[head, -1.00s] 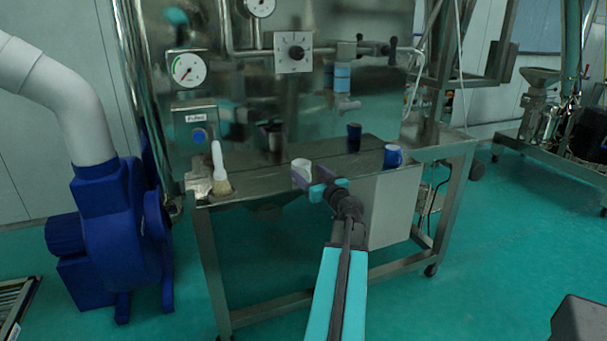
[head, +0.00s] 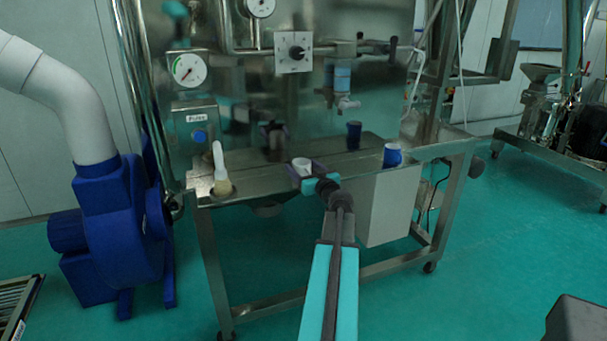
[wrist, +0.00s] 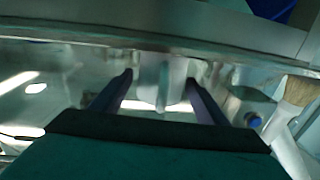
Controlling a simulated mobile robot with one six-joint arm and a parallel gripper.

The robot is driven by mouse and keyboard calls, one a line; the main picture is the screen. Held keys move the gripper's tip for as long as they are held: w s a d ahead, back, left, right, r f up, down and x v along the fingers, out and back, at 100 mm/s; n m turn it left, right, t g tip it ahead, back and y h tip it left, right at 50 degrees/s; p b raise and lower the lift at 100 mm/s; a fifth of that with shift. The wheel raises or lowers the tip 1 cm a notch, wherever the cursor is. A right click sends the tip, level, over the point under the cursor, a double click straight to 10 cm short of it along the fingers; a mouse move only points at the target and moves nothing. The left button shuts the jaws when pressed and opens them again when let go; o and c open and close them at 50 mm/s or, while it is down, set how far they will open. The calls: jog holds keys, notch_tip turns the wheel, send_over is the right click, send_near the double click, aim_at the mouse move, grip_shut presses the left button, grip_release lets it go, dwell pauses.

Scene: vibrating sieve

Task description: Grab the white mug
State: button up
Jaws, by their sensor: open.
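The white mug (head: 302,168) stands on the steel table near its front edge. My gripper (head: 304,163) is open, with its purple fingers on either side of the mug. In the wrist view, the pale mug (wrist: 158,90) shows between the two finger tips, with a vertical band in its middle. A gap shows on both sides there, so the fingers look apart from it. The mug's lower part is partly hidden by my gripper in the head view.
A blue mug (head: 393,156) stands to the right on the steel table (head: 262,184). A brush (head: 220,172) with a pale handle stands at the table's left. A shiny steel panel with gauges rises behind and mirrors things. A blue blower (head: 105,225) stands left.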

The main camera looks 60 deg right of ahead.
jog(key=c, duration=1)
jog(key=shift+r, duration=0.1)
jog(key=shift+r+b, duration=0.55)
jog(key=shift+r, duration=1.05)
jog(key=shift+r+b+v, duration=0.25)
jog(key=shift+b+v, duration=1.35)
jog(key=shift+v, duration=1.05)
jog(key=shift+r+b+v, duration=0.25)
jog(key=shift+b+v, duration=1.3)
jog(key=shift+v, duration=1.1)
jog(key=shift+r+b+v, duration=0.25)
jog(key=shift+b+v, duration=1.35)
jog(key=shift+v, duration=1)
jog(key=shift+a, duration=0.25)
